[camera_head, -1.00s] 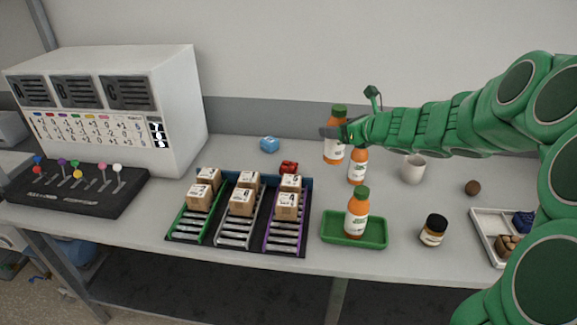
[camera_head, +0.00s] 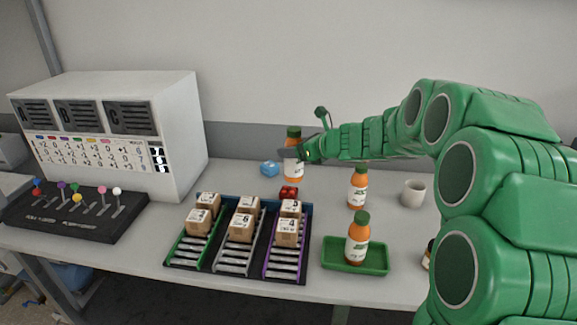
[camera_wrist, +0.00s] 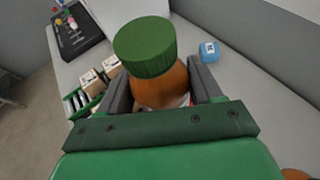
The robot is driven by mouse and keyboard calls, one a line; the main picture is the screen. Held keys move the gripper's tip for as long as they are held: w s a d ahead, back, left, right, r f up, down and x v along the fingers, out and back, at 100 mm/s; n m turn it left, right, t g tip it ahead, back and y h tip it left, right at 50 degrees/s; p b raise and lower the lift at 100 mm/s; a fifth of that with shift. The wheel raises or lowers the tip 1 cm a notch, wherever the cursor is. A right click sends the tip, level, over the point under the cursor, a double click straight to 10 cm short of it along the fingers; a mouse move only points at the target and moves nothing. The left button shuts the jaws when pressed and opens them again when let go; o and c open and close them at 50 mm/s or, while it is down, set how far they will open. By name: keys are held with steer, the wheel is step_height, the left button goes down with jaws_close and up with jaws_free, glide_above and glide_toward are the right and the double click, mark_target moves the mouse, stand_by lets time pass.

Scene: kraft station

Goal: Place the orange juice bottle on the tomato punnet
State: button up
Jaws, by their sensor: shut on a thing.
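An orange juice bottle (camera_head: 293,168) with a green cap is upright in my gripper (camera_head: 304,151), held above the bench. In the wrist view the bottle's cap (camera_wrist: 145,46) stands between the two dark fingers of my gripper (camera_wrist: 162,86). The small red tomato punnet (camera_head: 289,192) sits on the bench behind the box rack. The held bottle's lower end shows just above and behind the punnet in the head view; I cannot tell the exact gap. The punnet is hidden in the wrist view.
A similar bottle (camera_head: 357,190) stands right of the punnet, and another (camera_head: 358,240) stands on a green tray (camera_head: 340,266). A blue cube (camera_head: 269,168) lies left of the held bottle. The rack (camera_head: 238,262) holds several boxes. A white cup (camera_head: 413,193) stands at right.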

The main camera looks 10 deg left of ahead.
steer(key=w+a+f, duration=0.2)
steer(key=w+f, duration=0.6)
steer(key=f, duration=0.2)
steer(key=shift+w+a+f, duration=0.15)
steer(key=shift+a+f, duration=0.15)
steer(key=shift+a, duration=0.05)
steer(key=shift+f, duration=0.1)
stand_by(0.3)
steer(key=o, duration=1.3)
steer(key=v, duration=1.2)
